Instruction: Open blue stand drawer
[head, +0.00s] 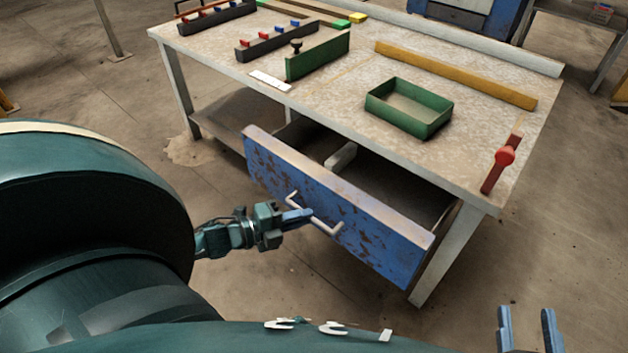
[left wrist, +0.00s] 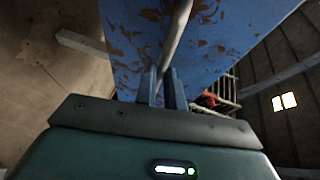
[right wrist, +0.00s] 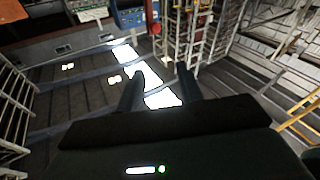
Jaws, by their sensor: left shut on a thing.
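The blue drawer (head: 335,205) with chipped paint is pulled out from under the workbench, and its dark inside shows. A pale bar handle (head: 315,214) crosses its front. My left gripper (head: 300,215) is at the handle's left part, shut on it. In the left wrist view the fingers (left wrist: 162,88) close around the handle bar (left wrist: 178,38) in front of the blue drawer face (left wrist: 130,35). My right gripper (head: 527,325) is at the lower right of the head view, away from the drawer, with its fingers apart and empty. It also shows open in the right wrist view (right wrist: 160,88).
The floor in front of the drawer is clear.

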